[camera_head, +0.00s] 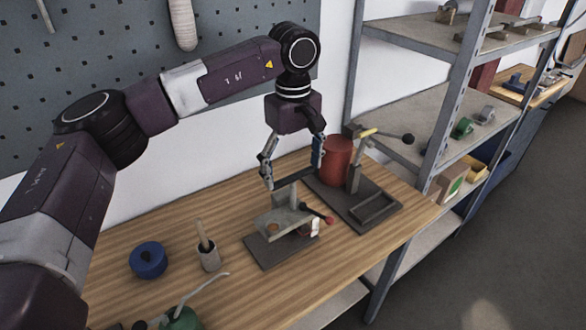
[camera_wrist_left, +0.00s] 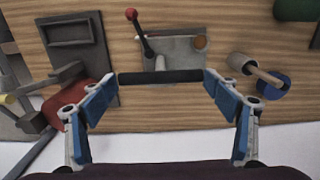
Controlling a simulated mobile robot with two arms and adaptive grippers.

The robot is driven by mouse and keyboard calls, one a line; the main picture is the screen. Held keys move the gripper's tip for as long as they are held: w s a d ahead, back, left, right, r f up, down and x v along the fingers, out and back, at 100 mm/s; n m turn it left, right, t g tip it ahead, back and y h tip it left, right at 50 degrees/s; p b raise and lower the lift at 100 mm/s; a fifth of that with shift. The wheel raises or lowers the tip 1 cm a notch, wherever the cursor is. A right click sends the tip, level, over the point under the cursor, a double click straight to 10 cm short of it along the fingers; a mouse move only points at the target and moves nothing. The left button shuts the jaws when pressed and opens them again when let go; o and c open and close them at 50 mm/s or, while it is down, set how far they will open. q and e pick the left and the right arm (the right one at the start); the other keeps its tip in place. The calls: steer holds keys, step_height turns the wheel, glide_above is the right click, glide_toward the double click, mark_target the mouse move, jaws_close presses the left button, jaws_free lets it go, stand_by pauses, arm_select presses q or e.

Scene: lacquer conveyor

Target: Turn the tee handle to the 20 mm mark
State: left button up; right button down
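A dark tee handle bar (camera_head: 294,179) lies level above a grey metal fixture (camera_head: 283,221) on a dark base plate on the bench. My left gripper (camera_head: 292,176) is above the fixture with its blue-padded fingers spread wide. In the left wrist view the bar (camera_wrist_left: 160,77) runs crosswise between the open fingertips (camera_wrist_left: 160,90), one tip close to each end. I cannot tell whether the tips touch it. A lever with a red knob (camera_wrist_left: 131,14) sticks out from the fixture. No 20 mm mark is legible. My right gripper is out of view.
A second fixture (camera_head: 376,208) with a lever and a red cylinder (camera_head: 337,160) stand just behind, to the right. A blue ring (camera_head: 148,260), a pot with a brush (camera_head: 208,257) and a green oil can (camera_head: 184,319) are at the left. A metal shelf (camera_head: 415,125) borders the bench.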

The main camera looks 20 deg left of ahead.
arm_select(q)
steer(key=o, duration=0.3)
steer(key=shift+o, duration=0.2)
step_height(320, 180, up, 12)
stand_by(0.4)
steer(key=shift+r, duration=0.1)
